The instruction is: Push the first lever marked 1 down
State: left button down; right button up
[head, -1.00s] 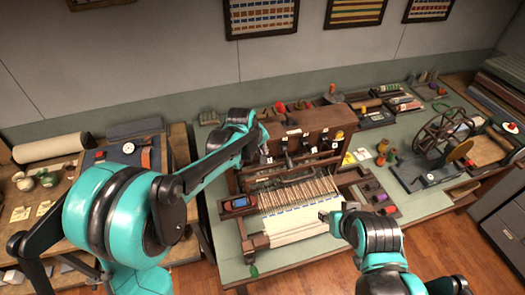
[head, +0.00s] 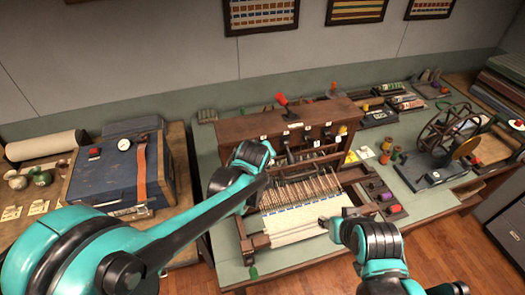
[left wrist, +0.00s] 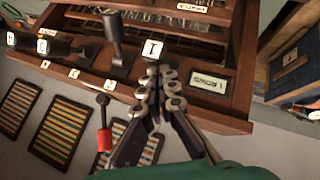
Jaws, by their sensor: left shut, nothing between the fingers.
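The wooden loom (head: 232,130) stands on the green table with a row of dark levers on its front. The lever tagged 1 (left wrist: 152,48) shows in the left wrist view; in the head view my left arm hides it. My left gripper (left wrist: 155,68) is shut and empty, its fingertips right at the tag 1; I cannot tell whether they touch. In the head view my left gripper (head: 271,164) is at the left end of the lever row. Other tagged levers (left wrist: 42,46) stand beside it. My right gripper (head: 325,222) is over the white cloth, its jaws unclear.
A red-handled lever (head: 282,100) stands on top of the loom. A small plaque (left wrist: 206,86) is beside the levers. The blue case (head: 115,165) with a gauge stands on the left table. Spools (head: 388,203) and a spinning wheel (head: 445,130) are to the right.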

pick_arm(q)
jog(key=shift+s+d+f+m+t+y+b, duration=0.1)
jog(key=shift+s+f+t+b, duration=0.15)
jog(key=shift+f+t+b, duration=0.6)
jog(key=shift+s+d+f+m+t+y+b, duration=0.1)
jog(key=shift+s+f+t+b, duration=0.1)
jog(key=shift+f+b, duration=1.25)
jog(key=shift+s+d+f+m+t+y+b, duration=0.1)
jog(key=shift+s+f+t+b, duration=0.35)
jog(key=shift+b, duration=1.15)
pick_arm(e)
notch_tip(320, 180, down, 9)
pick_arm(q)
jog(key=shift+w+a+f, duration=0.1)
jog(key=shift+w+f, duration=0.05)
jog(key=shift+f, duration=0.1)
